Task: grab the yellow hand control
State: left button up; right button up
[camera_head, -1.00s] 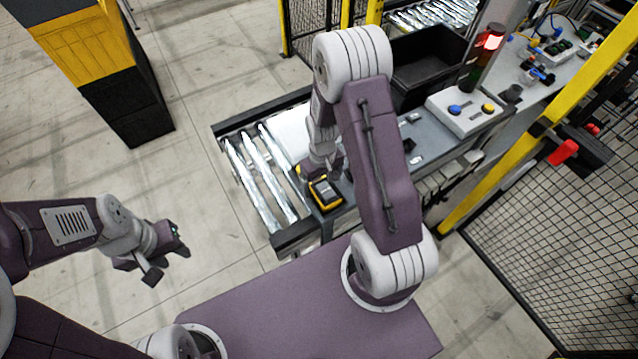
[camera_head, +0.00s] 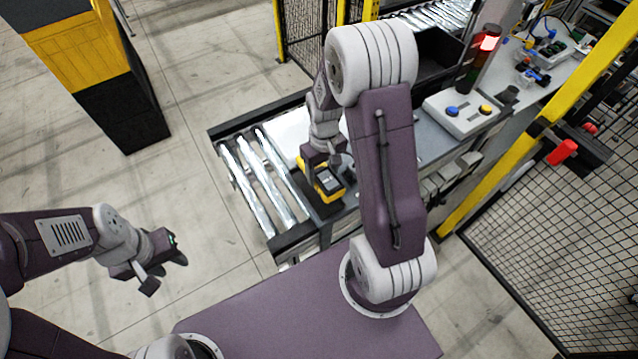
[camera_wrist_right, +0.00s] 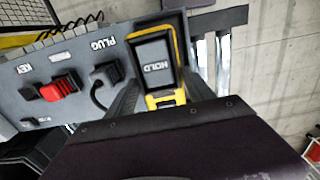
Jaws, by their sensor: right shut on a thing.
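The yellow hand control (camera_head: 335,193), with a dark face, is at the right end of the roller conveyor in the head view. In the right wrist view the hand control (camera_wrist_right: 155,62) shows a dark panel reading HOLD and yellow edges. My right gripper (camera_head: 323,164) is shut on it, with a finger on each side in the wrist view. I cannot tell whether the control touches the surface below. My left gripper (camera_head: 165,271) is open and empty over the floor at the left.
The conveyor rollers (camera_head: 262,183) lie left of the control. A grey box with blue and yellow buttons (camera_head: 462,113) and a red-lit signal tower (camera_head: 480,60) stand to the right. Mesh fencing (camera_head: 545,240) bounds the right.

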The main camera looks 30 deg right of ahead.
jog(key=w+d+r+b, duration=0.2)
jog(key=w+d+r, duration=0.2)
jog(key=d, duration=0.5)
jog(key=shift+d+r, duration=0.15)
jog(key=shift+r, duration=0.8)
